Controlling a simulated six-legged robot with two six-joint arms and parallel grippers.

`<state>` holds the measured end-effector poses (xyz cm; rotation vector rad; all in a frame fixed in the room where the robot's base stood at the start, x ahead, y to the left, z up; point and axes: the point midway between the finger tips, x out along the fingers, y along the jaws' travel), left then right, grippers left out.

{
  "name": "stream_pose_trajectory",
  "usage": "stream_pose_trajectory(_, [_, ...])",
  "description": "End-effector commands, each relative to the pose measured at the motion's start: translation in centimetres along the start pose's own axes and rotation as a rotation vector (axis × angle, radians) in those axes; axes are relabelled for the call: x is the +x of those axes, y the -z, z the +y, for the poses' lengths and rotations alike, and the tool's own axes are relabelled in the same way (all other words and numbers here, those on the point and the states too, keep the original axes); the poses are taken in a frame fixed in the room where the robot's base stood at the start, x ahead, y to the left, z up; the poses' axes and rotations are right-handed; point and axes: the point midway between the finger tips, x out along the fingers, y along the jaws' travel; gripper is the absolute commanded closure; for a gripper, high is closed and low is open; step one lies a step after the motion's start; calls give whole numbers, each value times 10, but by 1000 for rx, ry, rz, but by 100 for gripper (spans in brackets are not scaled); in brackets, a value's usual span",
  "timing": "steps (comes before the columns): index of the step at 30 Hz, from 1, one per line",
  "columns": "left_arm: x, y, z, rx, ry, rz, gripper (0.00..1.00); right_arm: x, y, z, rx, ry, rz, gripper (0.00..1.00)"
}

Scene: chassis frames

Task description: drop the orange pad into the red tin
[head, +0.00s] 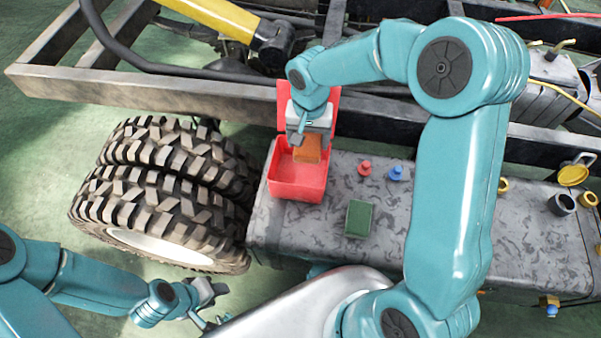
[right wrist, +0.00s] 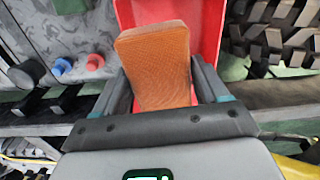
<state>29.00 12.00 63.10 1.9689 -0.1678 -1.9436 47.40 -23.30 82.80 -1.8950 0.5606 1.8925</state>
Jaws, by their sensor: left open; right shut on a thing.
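The orange pad (head: 308,148) is held between the fingers of my right gripper (head: 307,140), over the red tin (head: 297,186). In the right wrist view the pad (right wrist: 158,62) stands out between the two fingers (right wrist: 165,95), with the red tin (right wrist: 207,22) behind it. The tin's lid is raised at its back edge. Whether the pad touches the tin's inside cannot be told.
The tin stands on a mottled grey tank top (head: 330,228). A green block (head: 359,219), a red knob (head: 365,168) and a blue knob (head: 396,173) are to its right. Large tyres (head: 165,190) stand to its left. A dark frame rail (head: 200,98) runs behind.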

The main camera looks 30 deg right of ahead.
Motion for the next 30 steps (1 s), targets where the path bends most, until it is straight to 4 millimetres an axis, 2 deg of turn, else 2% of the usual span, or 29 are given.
stream_pose_trajectory(1, [8, 0, -3, 0, 0, 0, 57, 11, 0, -1, 0, 0, 0, 55])
stream_pose_trajectory(3, [11, 0, -4, 0, 0, 0, 57, 16, 0, -1, -1, 0, 0, 55])
stream_pose_trajectory(12, [10, 0, -4, 0, 0, 0, 57, 16, 1, -3, -2, 0, 0, 55])
stream_pose_trajectory(13, [10, 0, -4, 0, 0, 0, 57, 16, 1, -3, -2, 0, 0, 17])
stream_pose_trajectory(15, [10, 0, -4, 0, 0, 0, 57, 16, 1, -3, -2, 0, 0, 0])
stream_pose_trajectory(23, [10, 0, -4, 0, 0, 0, 57, 13, 1, -3, -2, 1, 1, 0])
stream_pose_trajectory(26, [9, 0, -3, 0, 0, 0, 57, 1, 2, -3, -1, 2, 3, 0])
stream_pose_trajectory(30, [6, 0, -2, 0, 0, 0, 57, -31, 2, -4, -1, 4, 6, 0])
